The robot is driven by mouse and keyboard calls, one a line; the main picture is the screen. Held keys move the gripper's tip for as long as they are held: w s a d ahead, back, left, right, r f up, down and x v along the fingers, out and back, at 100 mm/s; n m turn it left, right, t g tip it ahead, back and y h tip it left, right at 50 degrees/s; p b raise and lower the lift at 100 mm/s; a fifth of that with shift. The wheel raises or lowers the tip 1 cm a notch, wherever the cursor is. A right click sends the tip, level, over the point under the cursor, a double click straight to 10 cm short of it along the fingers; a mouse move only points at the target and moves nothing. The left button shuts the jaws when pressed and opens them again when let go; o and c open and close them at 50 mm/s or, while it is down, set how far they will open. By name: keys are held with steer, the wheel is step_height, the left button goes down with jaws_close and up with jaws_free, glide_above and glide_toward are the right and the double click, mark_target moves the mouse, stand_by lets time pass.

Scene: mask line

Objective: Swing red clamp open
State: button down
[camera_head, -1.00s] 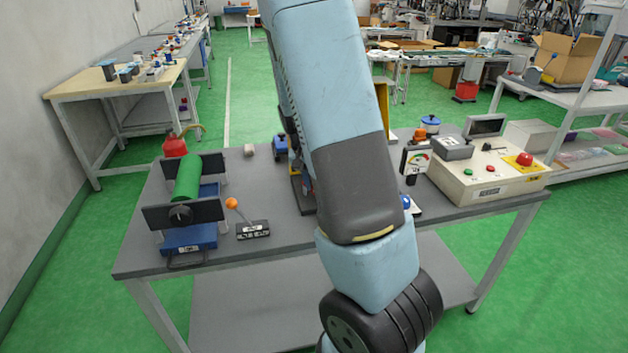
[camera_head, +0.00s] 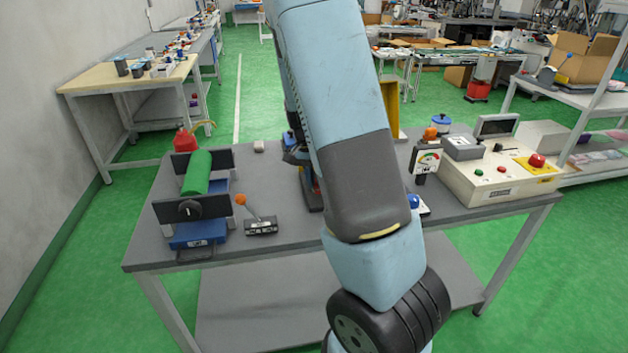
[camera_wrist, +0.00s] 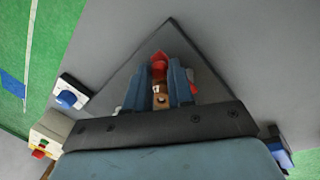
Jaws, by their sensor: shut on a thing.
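The red clamp (camera_wrist: 159,62) shows in the wrist view between the two blue-grey fingers of my gripper (camera_wrist: 160,82). My gripper is shut on it. A brown part with a light round spot sits just below the red part, also between the fingers. Most of the clamp is covered by the fingers. In the head view my arm hides the gripper and most of the clamp's place; only a dark base edge (camera_head: 309,187) shows left of the arm.
A green cylinder (camera_head: 197,172) lies in a blue fixture at the table's left. An orange-knobbed lever (camera_head: 258,218) stands beside it. Bare grey tabletop (camera_head: 262,178) shows left of the arm.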

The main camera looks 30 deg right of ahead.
steer(key=shift+w+a, duration=0.15)
steer(key=c, duration=1.2)
jaws_free()
steer(key=shift+o, duration=1.1)
step_height(320, 180, up, 14)
steer(key=w+a, duration=0.1)
steer(key=w, duration=0.1)
steer(key=shift+a+f, duration=0.25)
steer(key=shift+a, duration=0.05)
